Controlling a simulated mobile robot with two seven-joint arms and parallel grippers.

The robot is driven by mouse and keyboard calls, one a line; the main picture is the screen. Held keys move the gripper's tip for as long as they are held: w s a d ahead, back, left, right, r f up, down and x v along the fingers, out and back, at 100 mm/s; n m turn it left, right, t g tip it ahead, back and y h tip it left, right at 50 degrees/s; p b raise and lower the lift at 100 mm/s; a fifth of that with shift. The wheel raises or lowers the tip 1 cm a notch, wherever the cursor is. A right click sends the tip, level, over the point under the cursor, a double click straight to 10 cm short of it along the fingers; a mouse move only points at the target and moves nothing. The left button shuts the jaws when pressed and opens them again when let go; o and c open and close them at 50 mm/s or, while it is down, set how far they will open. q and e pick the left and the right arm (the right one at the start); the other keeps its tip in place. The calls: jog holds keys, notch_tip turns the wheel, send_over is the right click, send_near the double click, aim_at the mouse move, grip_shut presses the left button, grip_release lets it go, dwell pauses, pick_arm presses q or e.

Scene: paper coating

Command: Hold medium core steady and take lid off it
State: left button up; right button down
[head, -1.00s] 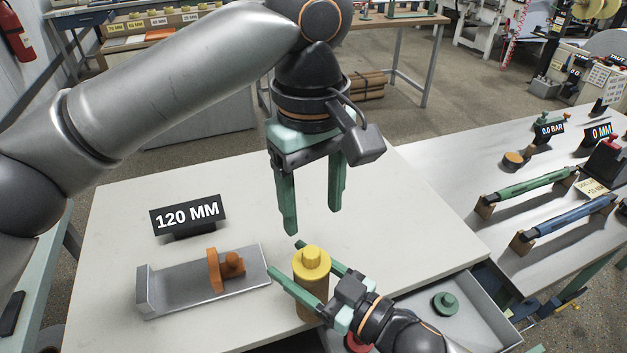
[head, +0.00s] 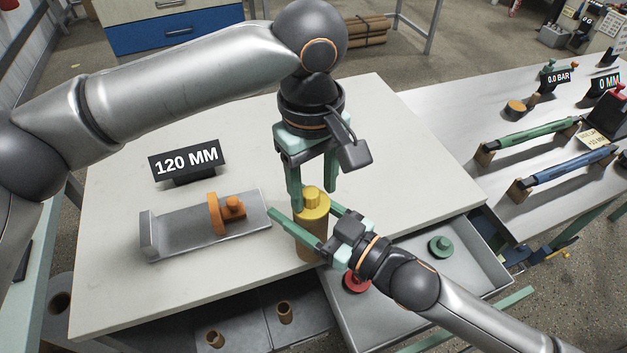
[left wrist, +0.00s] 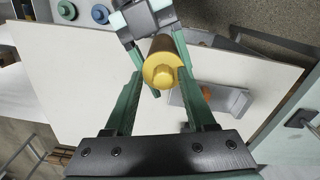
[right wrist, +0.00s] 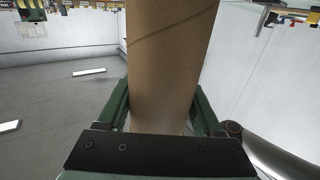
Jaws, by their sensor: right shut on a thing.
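The medium core, a brown cardboard tube (head: 309,246), stands upright on the pale table with a yellow lid (head: 312,203) on its top. My right gripper (head: 307,227) is shut on the core, its fingers on either side below the lid; the brown tube fills the space between the fingers in the right wrist view (right wrist: 160,90). My left gripper (head: 312,197) points down above the lid, fingers apart. In the left wrist view the yellow lid (left wrist: 162,70) lies between the open fingertips, with no clear contact.
A grey metal gauge (head: 180,235) with an orange stop stands left of the core, before a 120 MM sign (head: 185,161). An open drawer (head: 470,265) at the right front holds a green lid (head: 441,246) and a red lid (head: 356,283). The table behind is clear.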

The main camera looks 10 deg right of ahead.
pick_arm(q)
grip_shut()
jog(key=shift+r, duration=0.25)
dwell(0.8)
jog(key=shift+r, duration=0.9)
